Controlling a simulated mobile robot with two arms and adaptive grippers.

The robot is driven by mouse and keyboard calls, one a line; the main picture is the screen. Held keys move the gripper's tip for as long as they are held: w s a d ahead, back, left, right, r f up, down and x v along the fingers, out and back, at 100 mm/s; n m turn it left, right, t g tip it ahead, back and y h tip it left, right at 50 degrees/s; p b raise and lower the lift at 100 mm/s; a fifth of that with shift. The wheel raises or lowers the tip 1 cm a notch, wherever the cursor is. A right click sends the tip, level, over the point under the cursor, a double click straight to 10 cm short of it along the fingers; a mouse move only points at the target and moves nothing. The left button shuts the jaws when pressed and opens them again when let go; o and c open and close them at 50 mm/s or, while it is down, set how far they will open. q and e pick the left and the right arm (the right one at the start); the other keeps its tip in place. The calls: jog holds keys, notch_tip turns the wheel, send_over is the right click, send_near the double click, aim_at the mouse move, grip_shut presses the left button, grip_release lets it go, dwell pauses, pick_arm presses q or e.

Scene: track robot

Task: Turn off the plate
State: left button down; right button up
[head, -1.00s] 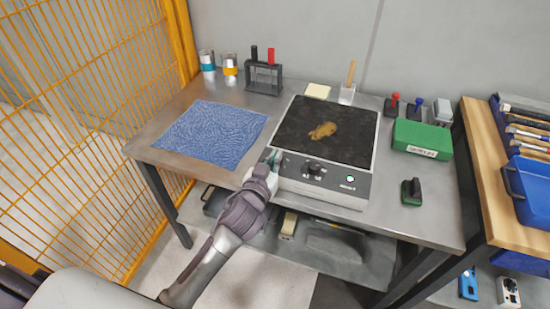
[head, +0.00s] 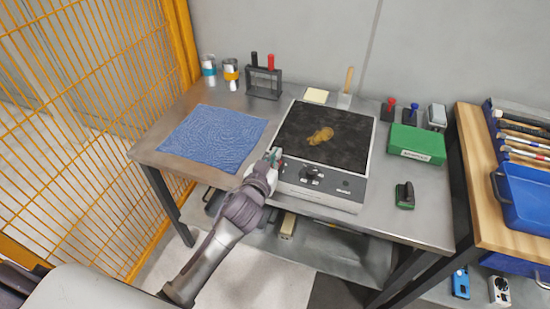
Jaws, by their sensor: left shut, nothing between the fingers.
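My left gripper (head: 274,157) is shut and empty at the left end of the panel. A small red part, probably a switch, shows just beside its fingertips. The gripper partly hides this corner, so I cannot tell whether it touches the switch. My right gripper is not in view.
A blue cloth (head: 213,137) lies left of the plate. A rack with black and red handles (head: 264,82) stands behind. A green box (head: 417,143) and a green-based stamp (head: 405,195) are on the right. An orange mesh fence (head: 85,120) bounds the left.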

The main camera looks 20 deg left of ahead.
pick_arm(q)
notch_tip(320, 180, up, 2)
jog(key=shift+r+p, duration=0.25)
jog(key=shift+p, duration=0.3)
jog(key=shift+s+d+f+b, duration=0.1)
jog(key=shift+s+b, duration=0.45)
jog(key=shift+s, duration=0.65)
jog(key=s+r, duration=0.2)
jog(key=s, duration=0.5)
jog(key=shift+a+r, duration=0.25)
jog(key=shift+r, duration=0.15)
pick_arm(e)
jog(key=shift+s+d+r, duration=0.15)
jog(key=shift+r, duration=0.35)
pick_arm(q)
jog(key=shift+w, duration=0.1)
